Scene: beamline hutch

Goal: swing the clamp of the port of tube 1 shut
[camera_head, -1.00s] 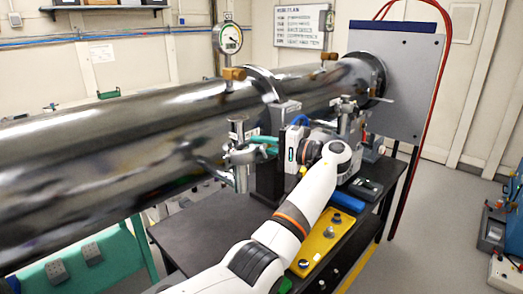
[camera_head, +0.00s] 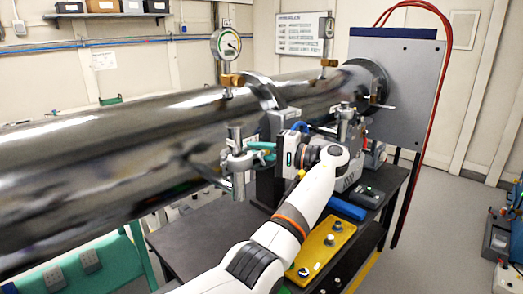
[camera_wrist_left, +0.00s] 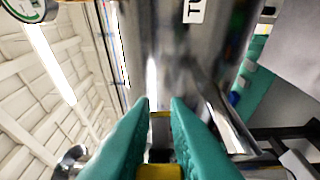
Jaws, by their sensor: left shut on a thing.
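Tube 1 (camera_head: 110,150) is a long shiny steel tube crossing the head view. Its port (camera_head: 237,185), a short metal fitting with a clamp (camera_head: 234,160) around it, is on the near side. My left gripper (camera_head: 262,151) reaches the clamp from the right with its teal fingers. It is shut on a part of the clamp. In the left wrist view the fingers (camera_wrist_left: 159,104) are close together, with a narrow metal and yellowish part between their tips. The fingers hide much of the clamp, so I cannot tell how far it stands open. My right gripper is not in view.
A pressure gauge (camera_head: 226,43) stands on top of the tube. Below is a dark cart (camera_head: 195,245) with a yellow plate (camera_head: 322,247) and a blue block (camera_head: 347,207). A grey panel (camera_head: 402,95) with red hoses stands at the tube's far end. Open floor lies at the right.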

